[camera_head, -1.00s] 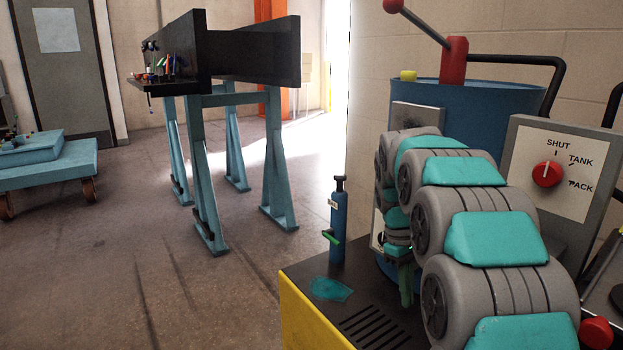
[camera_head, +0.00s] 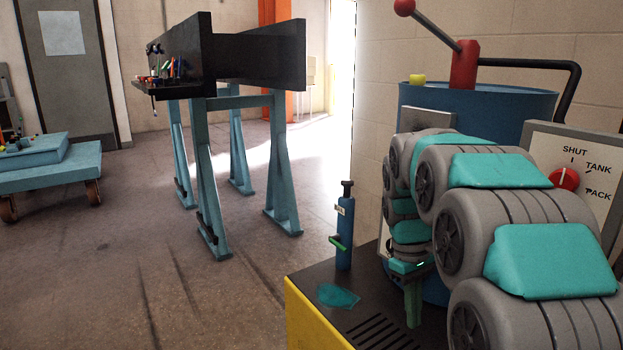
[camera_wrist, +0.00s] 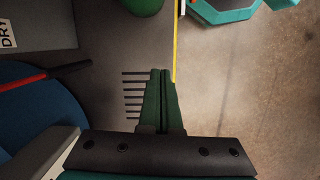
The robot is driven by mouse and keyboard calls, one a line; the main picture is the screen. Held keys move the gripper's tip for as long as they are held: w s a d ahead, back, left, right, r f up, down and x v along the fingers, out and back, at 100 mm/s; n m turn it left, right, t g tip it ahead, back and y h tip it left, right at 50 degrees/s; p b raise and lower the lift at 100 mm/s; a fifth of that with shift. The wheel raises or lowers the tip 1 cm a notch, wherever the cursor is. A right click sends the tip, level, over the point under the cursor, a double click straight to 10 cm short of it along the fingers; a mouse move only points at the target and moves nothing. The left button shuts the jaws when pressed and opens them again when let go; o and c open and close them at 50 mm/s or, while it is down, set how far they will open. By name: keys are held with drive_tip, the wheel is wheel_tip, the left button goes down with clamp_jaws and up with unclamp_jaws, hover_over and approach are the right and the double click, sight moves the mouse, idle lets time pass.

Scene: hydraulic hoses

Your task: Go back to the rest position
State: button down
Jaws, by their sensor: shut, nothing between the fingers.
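My gripper (camera_head: 413,303) hangs at the end of my grey and teal arm, pointing down above the dark top of the yellow-sided cabinet (camera_head: 330,270). In the wrist view my gripper's green fingers (camera_wrist: 161,78) are together with nothing between them.
A blue drum (camera_head: 530,103) with a red-knobbed lever stands behind my arm. A panel (camera_head: 590,205) with a red dial marked SHUT, TANK, PACK is at right. A teal patch (camera_head: 338,296) lies on the cabinet. A black bench (camera_head: 255,62) and blue cart (camera_head: 50,165) stand beyond open floor.

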drive_tip(key=s+a+f+m, duration=0.1)
drive_tip(key=s+m, duration=0.1)
drive_tip(key=s, duration=0.7)
drive_tip(key=s+a+f+m, duration=0.1)
drive_tip(key=s+a+f, duration=0.1)
drive_tip(key=s, duration=0.8)
drive_tip(key=s+a+f+m+y, duration=0.1)
drive_tip(key=s+f+m, duration=0.1)
drive_tip(key=s, duration=0.8)
drive_tip(key=shift+a+f+m, duration=0.25)
drive_tip(key=shift+m, duration=0.05)
